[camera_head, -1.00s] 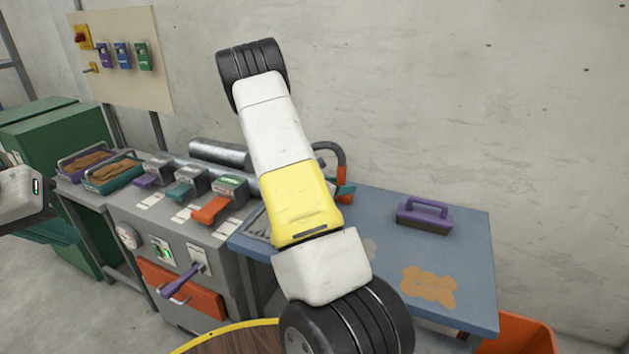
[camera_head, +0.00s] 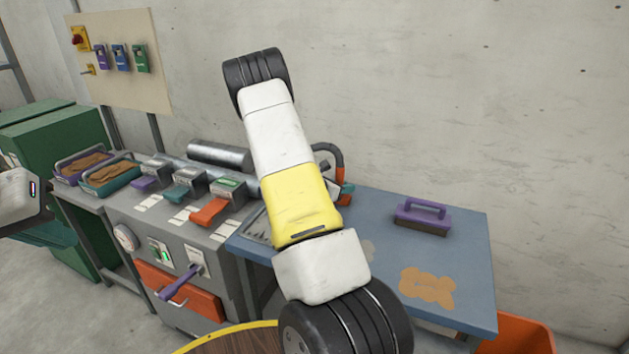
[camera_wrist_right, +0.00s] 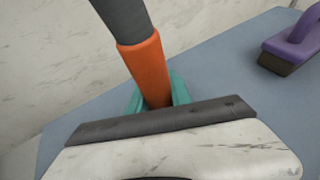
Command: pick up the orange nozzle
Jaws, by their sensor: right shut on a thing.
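The orange nozzle (camera_head: 343,176) is on the end of a dark curved hose, partly hidden behind my right arm in the head view. It also shows in the right wrist view (camera_wrist_right: 148,68), tilted, with the hose above it. My right gripper (camera_wrist_right: 160,92) has its teal fingers shut around the lower part of the nozzle. A teal fingertip (camera_head: 348,187) shows beside the nozzle in the head view. The nozzle's lower end is hidden by the gripper body. My left gripper (camera_head: 52,231) is at the far left edge, and its jaws are unclear.
A blue table (camera_head: 462,245) holds a purple-handled brush (camera_head: 423,216) and a tan patch (camera_head: 428,286). The grey machine (camera_head: 135,232) with levers and a metal roller (camera_head: 219,153) stands to the left. An orange bin (camera_head: 520,335) is at lower right.

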